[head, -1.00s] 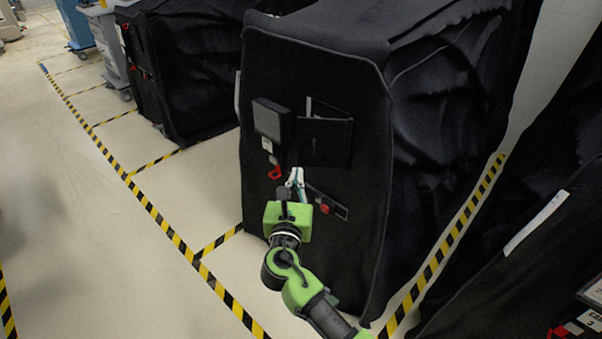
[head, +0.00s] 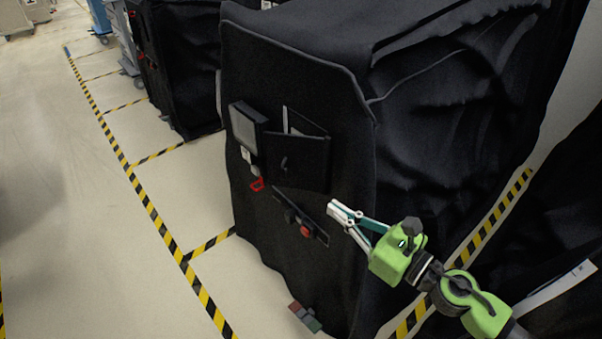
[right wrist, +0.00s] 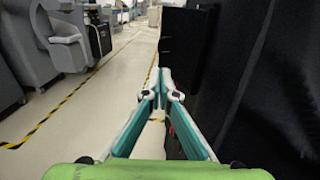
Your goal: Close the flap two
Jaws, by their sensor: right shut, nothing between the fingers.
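The black covered cart (head: 345,235) fills the middle of the head view. On its front are a box-like flap with a grey face (head: 244,128), standing out from the cover, and beside it a wide black flap (head: 297,163), standing out at its top edge. I cannot tell which one is flap two. My right gripper (head: 333,207) is shut and empty, below and right of the wide flap and apart from it in the picture. In the right wrist view its fingertips (right wrist: 165,80) meet beside a dark upright panel (right wrist: 183,50). My left gripper is not in view.
A red loop (head: 257,184) hangs below the grey-faced flap. A slot with a red button (head: 306,231) lies lower down. Another black covered cart (head: 180,60) stands behind at left. Yellow-black tape (head: 155,215) marks the floor, which is clear at left.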

